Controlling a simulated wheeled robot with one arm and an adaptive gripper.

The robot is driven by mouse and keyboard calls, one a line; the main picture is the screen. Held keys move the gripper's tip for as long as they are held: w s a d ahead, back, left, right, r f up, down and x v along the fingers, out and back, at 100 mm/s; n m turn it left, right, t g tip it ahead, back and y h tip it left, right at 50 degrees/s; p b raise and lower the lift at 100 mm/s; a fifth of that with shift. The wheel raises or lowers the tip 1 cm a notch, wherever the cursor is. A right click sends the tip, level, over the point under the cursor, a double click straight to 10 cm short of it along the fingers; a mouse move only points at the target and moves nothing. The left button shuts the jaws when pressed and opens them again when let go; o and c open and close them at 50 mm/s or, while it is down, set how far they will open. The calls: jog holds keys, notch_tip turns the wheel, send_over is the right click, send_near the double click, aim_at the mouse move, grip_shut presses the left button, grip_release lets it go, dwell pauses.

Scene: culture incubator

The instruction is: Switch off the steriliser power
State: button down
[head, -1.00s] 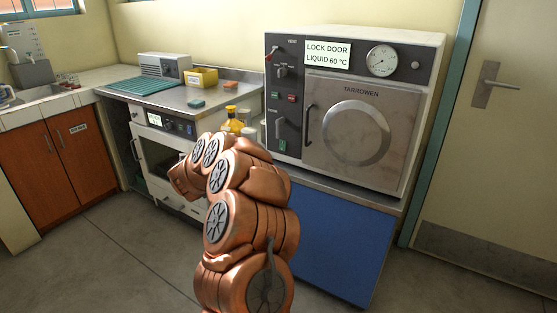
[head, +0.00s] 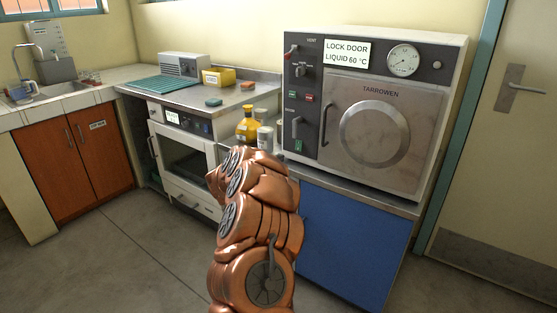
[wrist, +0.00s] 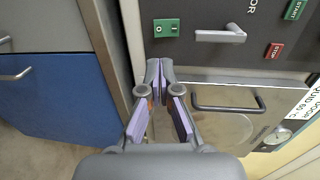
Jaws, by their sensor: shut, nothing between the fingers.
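The steriliser (head: 455,110) is a white-cased unit with a dark control panel and a grey round-embossed door, on a bench at the right in the head view. A small green switch plate (head: 298,146) sits low on its panel. In the wrist view this green switch (wrist: 167,28) is at top centre, beside a grey lever (wrist: 220,34). My gripper (wrist: 160,68) is shut and empty, with its fingertips just below the switch in that picture. Contact cannot be told. In the head view my copper arm hides the gripper.
A green start button (head: 294,97) and a red stop button (head: 309,98) are higher on the panel. The door handle (wrist: 228,105) juts out beside my fingers. Yellow and white bottles (head: 247,126) stand left of the steriliser. The floor in front is clear.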

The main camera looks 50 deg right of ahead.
aim_at(298, 149)
jog(key=d, duration=0.3)
jog(key=d+f, duration=0.1)
jog(key=d, duration=0.7)
jog(key=shift+w+d+f, duration=0.1)
jog(key=shift+w+f, duration=0.15)
jog(key=shift+f, duration=0.05)
